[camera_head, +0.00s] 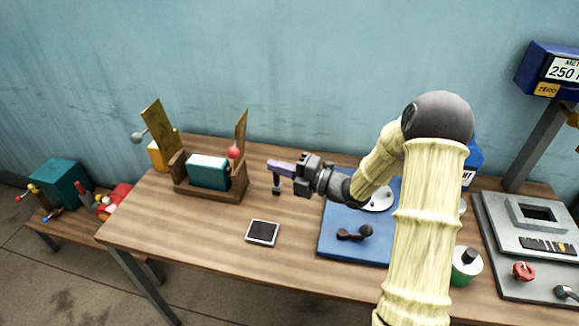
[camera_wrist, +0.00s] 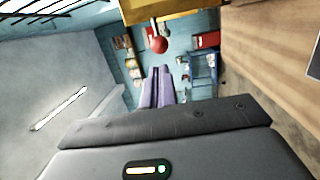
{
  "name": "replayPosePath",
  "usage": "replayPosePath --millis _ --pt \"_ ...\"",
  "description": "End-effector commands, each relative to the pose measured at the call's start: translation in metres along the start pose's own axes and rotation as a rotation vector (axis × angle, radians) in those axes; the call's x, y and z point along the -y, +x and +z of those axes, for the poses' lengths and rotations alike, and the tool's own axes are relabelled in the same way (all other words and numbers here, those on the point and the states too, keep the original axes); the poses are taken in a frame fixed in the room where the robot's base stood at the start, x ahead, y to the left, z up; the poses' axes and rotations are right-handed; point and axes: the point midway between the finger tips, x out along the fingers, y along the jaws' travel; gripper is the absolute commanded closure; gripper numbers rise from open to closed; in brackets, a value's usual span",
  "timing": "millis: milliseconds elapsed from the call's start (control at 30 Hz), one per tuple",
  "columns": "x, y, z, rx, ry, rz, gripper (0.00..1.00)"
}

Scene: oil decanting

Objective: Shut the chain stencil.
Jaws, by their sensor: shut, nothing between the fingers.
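The likely chain stencil is a brown wooden holder (camera_head: 212,192) at the left of the table, with a teal, white-topped block (camera_head: 208,173) in it. Its left leaf (camera_head: 159,128) stands raised and tilted outward, with a grey ball knob (camera_head: 138,138). Its right leaf (camera_head: 241,128) also stands up, with a red ball knob (camera_head: 233,152). My gripper (camera_head: 270,164) is shut and empty, to the right of the right leaf and apart from it. In the wrist view, the purple fingers (camera_wrist: 157,86) are together and the red ball (camera_wrist: 158,44) shows beyond their tips.
A small dark upright thing (camera_head: 276,186) shows just below my fingers. A flat dark-faced tablet (camera_head: 263,232) lies in front. A blue board (camera_head: 338,218) and a grey panel (camera_head: 515,270) take up the right. The table's front left is clear.

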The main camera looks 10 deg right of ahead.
Motion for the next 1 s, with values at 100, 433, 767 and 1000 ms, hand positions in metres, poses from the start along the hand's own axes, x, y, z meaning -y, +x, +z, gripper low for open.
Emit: replayPosePath --millis 100,433,767,1000 --pt "-0.003 0.023 -0.001 -0.003 0.001 0.001 1.00" --pt "-0.003 0.074 0.000 -0.001 0.000 0.000 1.00" --pt "0.000 0.082 0.000 0.001 0.000 0.000 1.00" --pt "-0.001 0.082 0.001 0.002 -0.002 -0.003 1.00"
